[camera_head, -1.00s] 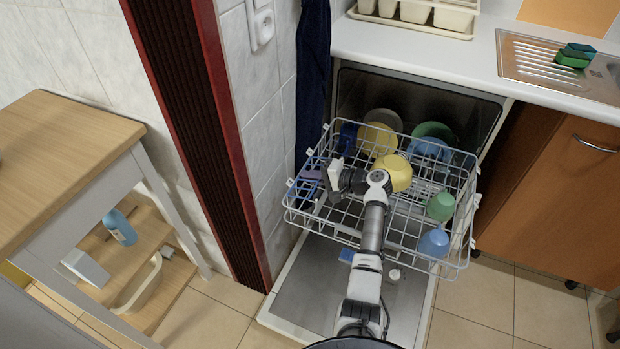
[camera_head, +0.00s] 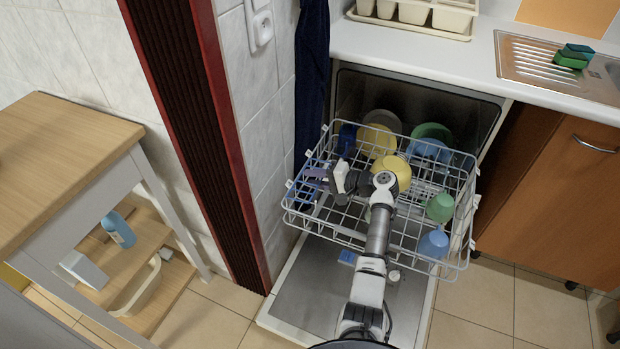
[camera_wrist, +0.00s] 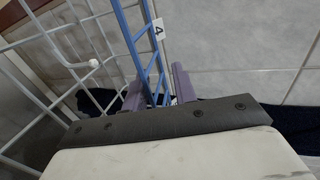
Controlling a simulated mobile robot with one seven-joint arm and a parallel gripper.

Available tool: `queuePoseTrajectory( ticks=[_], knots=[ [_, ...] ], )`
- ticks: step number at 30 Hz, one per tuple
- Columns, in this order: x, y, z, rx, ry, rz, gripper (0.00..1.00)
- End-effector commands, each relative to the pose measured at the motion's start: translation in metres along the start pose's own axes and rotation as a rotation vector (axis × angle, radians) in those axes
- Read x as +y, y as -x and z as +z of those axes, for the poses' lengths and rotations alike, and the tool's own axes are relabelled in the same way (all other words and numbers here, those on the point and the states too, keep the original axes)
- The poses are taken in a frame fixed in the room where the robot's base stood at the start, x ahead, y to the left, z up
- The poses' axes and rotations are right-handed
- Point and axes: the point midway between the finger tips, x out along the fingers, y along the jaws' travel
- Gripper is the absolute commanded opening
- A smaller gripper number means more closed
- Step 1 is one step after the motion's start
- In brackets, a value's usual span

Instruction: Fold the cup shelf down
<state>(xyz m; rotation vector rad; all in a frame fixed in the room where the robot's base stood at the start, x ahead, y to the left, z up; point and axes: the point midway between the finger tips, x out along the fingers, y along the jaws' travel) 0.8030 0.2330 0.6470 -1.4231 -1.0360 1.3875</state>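The cup shelf is a blue wire grid on the left side of the dishwasher's upper rack. It shows in the wrist view (camera_wrist: 129,38) as a steep, narrow ladder of bars with a white tag marked 4 beside it. My gripper (camera_wrist: 157,88) has its two purple fingers apart, one on each side of the shelf's lower part. A gap shows by the right finger; I cannot tell whether either finger touches the bars. In the head view my gripper (camera_head: 316,178) is at the rack's left side, and much of the shelf there is small or hidden.
The white wire rack (camera_head: 345,232) is pulled out over the open dishwasher door (camera_head: 315,290). Yellow bowls (camera_head: 398,168), a green cup (camera_head: 440,207) and a blue cup (camera_head: 433,243) stand in it. A tiled wall (camera_head: 268,150) and dark towel (camera_head: 311,80) are close on the left.

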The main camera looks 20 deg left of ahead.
Motion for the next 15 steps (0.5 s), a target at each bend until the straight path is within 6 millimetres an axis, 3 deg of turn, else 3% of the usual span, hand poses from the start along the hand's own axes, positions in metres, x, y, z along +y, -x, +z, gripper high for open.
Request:
queuePoseTrajectory(
  ticks=[9, 15],
  knots=[
    [0.002, 0.074, -0.001, 0.006, 0.0, -0.001, 0.27],
    [0.001, 0.107, 0.0, 0.003, -0.001, -0.001, 0.27]
  ],
)
